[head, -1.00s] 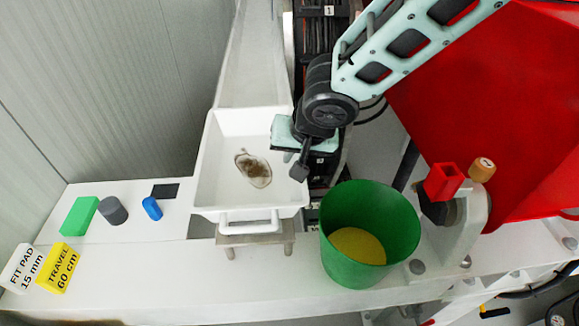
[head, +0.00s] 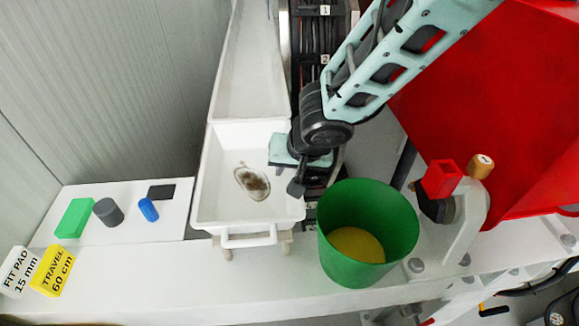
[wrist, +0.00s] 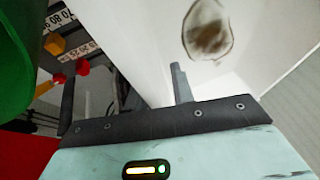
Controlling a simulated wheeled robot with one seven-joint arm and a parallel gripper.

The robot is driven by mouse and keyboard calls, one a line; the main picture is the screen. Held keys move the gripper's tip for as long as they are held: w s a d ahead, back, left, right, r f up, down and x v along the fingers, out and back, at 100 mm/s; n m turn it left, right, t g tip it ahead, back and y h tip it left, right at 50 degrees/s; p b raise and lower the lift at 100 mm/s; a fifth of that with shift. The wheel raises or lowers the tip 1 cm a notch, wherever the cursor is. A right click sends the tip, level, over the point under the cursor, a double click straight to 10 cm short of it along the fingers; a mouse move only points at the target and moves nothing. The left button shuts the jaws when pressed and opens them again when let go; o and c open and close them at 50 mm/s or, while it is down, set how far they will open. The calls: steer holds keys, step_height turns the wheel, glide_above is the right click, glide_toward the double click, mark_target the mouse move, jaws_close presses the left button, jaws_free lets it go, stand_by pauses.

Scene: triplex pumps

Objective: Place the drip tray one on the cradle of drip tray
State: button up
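The drip tray (head: 210,190) is a white open box with a brown stain on its floor and a handle at its near side, in the middle of the head view. It sits level over the cradle (head: 286,246). Mostly the cradle's feet show below the handle; the contact is hidden. My gripper (head: 297,187) is at the tray's right wall. In the wrist view my gripper (wrist: 124,95) has its fingers apart, one by the tray wall and one farther left, with a dark gap between. The tray's stained floor (wrist: 245,70) shows beyond.
A green bucket (head: 335,255) with yellow contents stands close to the right of the tray. A white trough (head: 252,60) runs behind it. A green block (head: 75,218), grey cylinder (head: 107,212) and blue piece (head: 148,210) lie on the left plate. A red block (head: 440,180) is at right.

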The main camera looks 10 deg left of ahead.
steer(key=shift+r, duration=0.1)
steer(key=v, duration=1.2)
steer(key=s+d+r+n+g+h, duration=0.1)
steer(key=s+d+n, duration=0.4)
steer(key=s+d, duration=1.2)
steer(key=g+h, duration=0.1)
steer(key=g, duration=0.1)
steer(key=shift+s+g+h+p, duration=0.35)
steer(key=shift+g+h, duration=0.05)
step_height(320, 180, down, 13)
steer(key=b, duration=1.3)
steer(key=shift+n, duration=0.3)
steer(key=shift+d+r, duration=0.1)
